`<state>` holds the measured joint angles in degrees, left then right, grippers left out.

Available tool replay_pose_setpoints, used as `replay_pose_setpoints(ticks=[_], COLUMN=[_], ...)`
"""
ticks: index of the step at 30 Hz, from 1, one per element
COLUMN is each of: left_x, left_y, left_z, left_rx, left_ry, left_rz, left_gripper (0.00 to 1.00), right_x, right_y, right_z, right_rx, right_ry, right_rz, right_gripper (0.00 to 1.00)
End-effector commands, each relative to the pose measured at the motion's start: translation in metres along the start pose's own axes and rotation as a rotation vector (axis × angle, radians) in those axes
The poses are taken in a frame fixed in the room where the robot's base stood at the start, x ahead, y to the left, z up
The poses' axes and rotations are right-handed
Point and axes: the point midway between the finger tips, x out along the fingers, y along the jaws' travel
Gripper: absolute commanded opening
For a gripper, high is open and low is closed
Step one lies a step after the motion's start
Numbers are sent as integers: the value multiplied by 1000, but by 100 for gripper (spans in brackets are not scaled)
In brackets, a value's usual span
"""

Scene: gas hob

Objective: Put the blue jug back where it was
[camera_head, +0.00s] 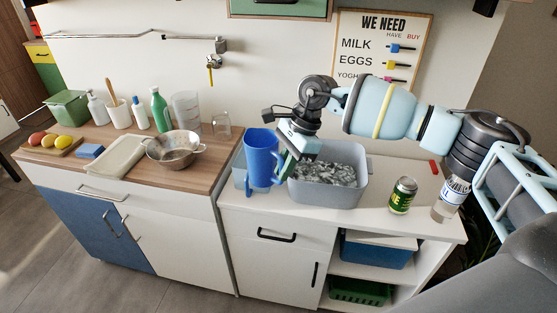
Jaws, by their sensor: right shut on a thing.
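The blue jug (261,160) is upright at the left end of the white counter, just left of the grey bin. My right gripper (287,160) comes in from the right, over the bin, and is shut on the jug's right side. The fingertips are partly hidden. I cannot tell whether the jug's base touches the surface under it. My left gripper is out of view.
The grey bin (344,197) holds grey crumpled material. A green can (402,195) and a clear bottle (448,199) stand to its right. A metal colander (174,149) and a cloth (120,156) are on the wooden counter (214,162). Several containers stand behind them.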

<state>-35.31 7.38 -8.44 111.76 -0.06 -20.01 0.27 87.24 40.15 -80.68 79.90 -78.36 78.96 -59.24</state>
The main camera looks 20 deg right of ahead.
Motion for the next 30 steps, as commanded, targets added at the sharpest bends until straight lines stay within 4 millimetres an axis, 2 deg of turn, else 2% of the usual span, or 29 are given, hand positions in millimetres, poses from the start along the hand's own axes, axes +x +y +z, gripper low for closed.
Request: replay_pose_setpoints(ticks=[12, 18, 23, 30], left_x=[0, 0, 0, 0], left_y=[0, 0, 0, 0], left_z=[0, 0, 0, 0], left_rx=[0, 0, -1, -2], left_ry=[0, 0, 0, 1], left_rz=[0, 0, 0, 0], left_gripper=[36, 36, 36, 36], right_x=[-8, -13, -15, -15], right_y=[64, 92, 103, 104], right_z=[3, 3, 3, 2], right_rx=[-849, -1184, -1314, -1337], right_ry=[-7, -12, -14, -15], right_rz=[363, 505, 560, 568], right_gripper=[0, 0, 0, 0])
